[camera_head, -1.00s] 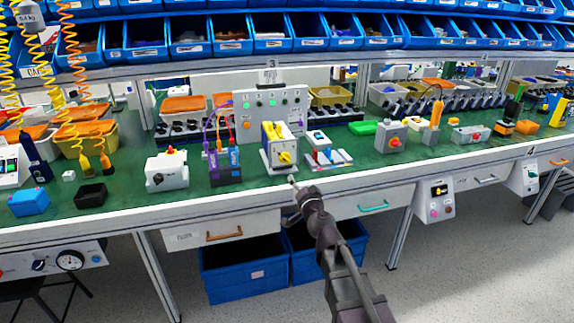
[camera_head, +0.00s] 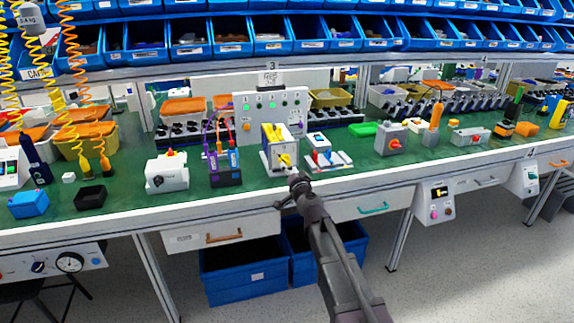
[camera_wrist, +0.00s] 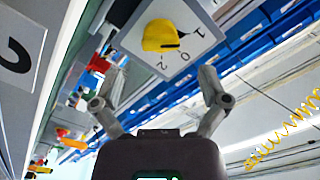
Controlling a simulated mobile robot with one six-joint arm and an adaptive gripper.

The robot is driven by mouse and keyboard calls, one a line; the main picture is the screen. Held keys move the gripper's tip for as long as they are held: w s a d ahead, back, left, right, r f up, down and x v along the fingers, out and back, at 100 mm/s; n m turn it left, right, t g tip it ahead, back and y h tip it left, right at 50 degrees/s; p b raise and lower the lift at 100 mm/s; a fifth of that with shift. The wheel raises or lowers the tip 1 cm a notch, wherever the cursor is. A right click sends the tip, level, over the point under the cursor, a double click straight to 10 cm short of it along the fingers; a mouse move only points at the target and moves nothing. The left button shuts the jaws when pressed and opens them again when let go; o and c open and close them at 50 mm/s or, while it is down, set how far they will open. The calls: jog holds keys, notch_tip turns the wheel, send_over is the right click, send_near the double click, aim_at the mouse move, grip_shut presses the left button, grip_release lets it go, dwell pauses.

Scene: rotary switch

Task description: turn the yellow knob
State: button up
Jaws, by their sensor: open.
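The yellow knob (camera_wrist: 161,36) sits on a light square plate (camera_wrist: 190,20) with dark marks reading 1, 0 and 2 in the wrist view. In the head view the knob (camera_head: 284,160) is on the front of a small white box (camera_head: 270,141) on the green bench top. My gripper (camera_wrist: 160,84) is open and empty, its two fingers spread below the knob in the wrist picture, apart from it. In the head view my gripper (camera_head: 290,178) is at the bench's front edge, just in front of the box.
A box with colored wires (camera_head: 226,175) stands left of the knob's box. A white box (camera_head: 167,172) is further left. The grey panel (camera_head: 270,103) stands behind. The bench's front edge lies below my gripper.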

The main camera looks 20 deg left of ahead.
aim_at(286, 163)
jog(key=shift+x, duration=2.45)
jog(key=c, duration=1.2)
